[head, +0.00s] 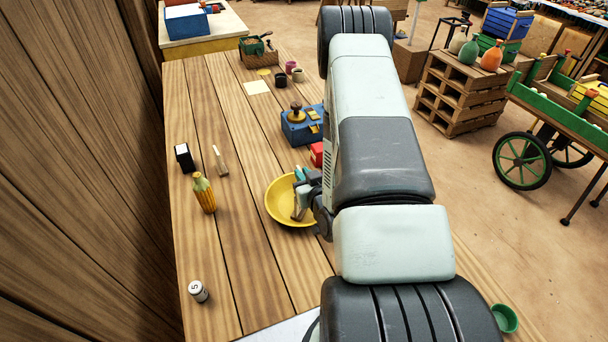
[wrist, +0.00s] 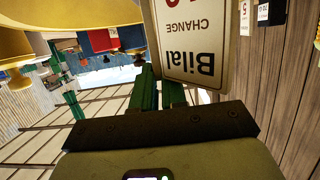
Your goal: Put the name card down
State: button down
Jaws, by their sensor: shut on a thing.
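My gripper (wrist: 160,92), with green fingers, is shut on the name card (wrist: 192,50), a pale card with a dark border. Its print reads "Bilal" and "CHANGE", upside down in the wrist view. The card shows there only as a narrow tan, tilted piece (head: 300,207), in front of the dish. I cannot tell whether the card touches the dish. My arm hides the table to the right of it.
A blue box (head: 302,126) and red box (head: 316,153) stand behind the dish. The front left is mostly clear.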

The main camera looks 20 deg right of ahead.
jog(key=shift+s+f, duration=0.1)
jog(key=shift+f, duration=0.35)
jog(key=c, duration=1.2)
grip_release()
jog(key=shift+s, duration=0.1)
jog(key=shift+r, duration=0.15)
jog(key=v, duration=0.3)
jog(key=r+v, duration=0.1)
jog(key=v, duration=0.3)
jog(key=shift+s+r, duration=0.15)
